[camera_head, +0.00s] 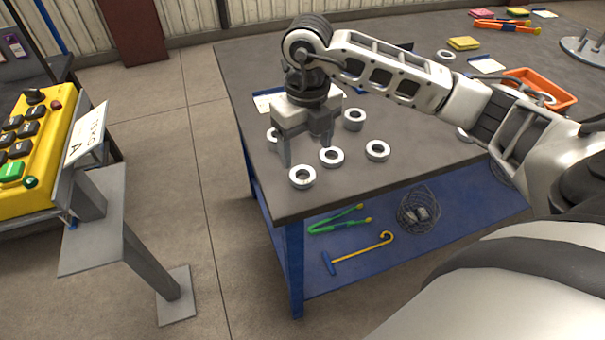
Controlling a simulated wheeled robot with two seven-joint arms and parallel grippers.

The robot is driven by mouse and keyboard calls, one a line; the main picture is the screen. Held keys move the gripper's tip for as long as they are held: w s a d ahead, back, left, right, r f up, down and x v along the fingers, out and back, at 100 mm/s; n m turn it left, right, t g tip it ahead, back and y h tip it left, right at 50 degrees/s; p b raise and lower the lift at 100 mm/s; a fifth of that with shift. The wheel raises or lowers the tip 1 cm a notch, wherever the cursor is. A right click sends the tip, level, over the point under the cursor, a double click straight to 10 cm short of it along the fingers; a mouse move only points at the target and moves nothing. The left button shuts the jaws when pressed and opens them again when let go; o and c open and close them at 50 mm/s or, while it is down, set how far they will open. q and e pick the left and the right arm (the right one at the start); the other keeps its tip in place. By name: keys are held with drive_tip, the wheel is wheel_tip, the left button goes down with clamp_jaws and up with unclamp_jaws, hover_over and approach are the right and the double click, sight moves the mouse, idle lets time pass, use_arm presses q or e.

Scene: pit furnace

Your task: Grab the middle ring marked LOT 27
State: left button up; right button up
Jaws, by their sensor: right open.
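Several grey metal rings lie flat on the dark workbench (420,170). A front ring (302,187) sits nearest the bench's front left corner. Another ring (331,163) lies just behind it to the right, with a right-hand ring (377,158) beside that. A rear ring (354,126) and a partly hidden left ring (271,139) lie farther back. No LOT 27 marking is readable, so I cannot tell which ring bears it. My right gripper (305,153) is open and empty, pointing down over this group, behind the front ring. My left gripper is out of view.
A white-and-blue card (263,103) lies behind my gripper. An orange tray (552,84) stands at the right. The blue lower shelf (350,268) holds tools and a wire basket (419,210). A yellow button panel (35,150) stands at the left, with open floor between.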

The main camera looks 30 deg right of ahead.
sight(304, 180)
drive_tip(key=shift+w+a+f+p, duration=0.15)
drive_tip(key=shift+f+p, duration=0.15)
drive_tip(key=shift+f, duration=1.35)
drive_tip(key=shift+s+a+f+p, duration=0.1)
drive_tip(key=shift+f+p, duration=0.15)
drive_tip(key=shift+f, duration=1.4)
drive_tip(key=c, duration=1.2)
